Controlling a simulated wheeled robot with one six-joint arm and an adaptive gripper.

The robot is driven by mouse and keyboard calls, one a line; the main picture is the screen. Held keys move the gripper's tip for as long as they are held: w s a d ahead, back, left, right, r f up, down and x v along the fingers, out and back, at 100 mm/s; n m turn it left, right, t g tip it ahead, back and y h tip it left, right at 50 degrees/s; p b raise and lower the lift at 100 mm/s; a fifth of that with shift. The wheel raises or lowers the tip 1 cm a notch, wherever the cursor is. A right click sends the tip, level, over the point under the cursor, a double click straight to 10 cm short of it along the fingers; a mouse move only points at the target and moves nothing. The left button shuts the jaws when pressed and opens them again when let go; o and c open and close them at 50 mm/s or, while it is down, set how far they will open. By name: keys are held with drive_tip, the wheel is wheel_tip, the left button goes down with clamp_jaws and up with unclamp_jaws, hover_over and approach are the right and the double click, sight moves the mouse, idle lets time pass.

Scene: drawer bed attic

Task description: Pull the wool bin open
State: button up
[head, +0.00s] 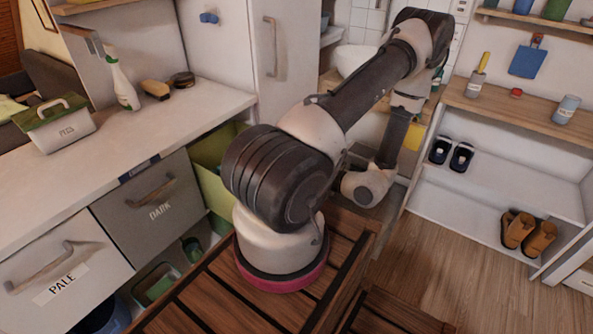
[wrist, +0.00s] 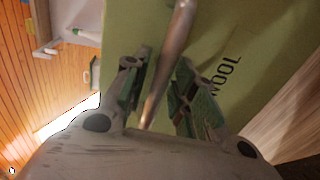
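The wool bin (wrist: 225,40) shows in the wrist view as an olive-green front lettered WOOL. Its metal bar handle (wrist: 178,35) runs down between the fingers of my gripper (wrist: 164,70). The gripper is open, with one finger on each side of the bar and gaps visible; whether either finger touches it I cannot tell. In the head view, a green bin surface (head: 211,172) shows left of my arm, likely the same bin. My arm hides its handle and the gripper there.
A dark grey drawer marked DARK (head: 150,208) and a white one marked PALE (head: 65,268) are at left, under a counter (head: 135,148) with a spray bottle (head: 121,85). A shoe shelf (head: 490,205) stands at right. Wooden floor (head: 440,265) lies open before it.

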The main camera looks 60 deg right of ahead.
drive_tip(key=shift+s, duration=0.1)
drive_tip(key=v, duration=1.2)
idle(0.4)
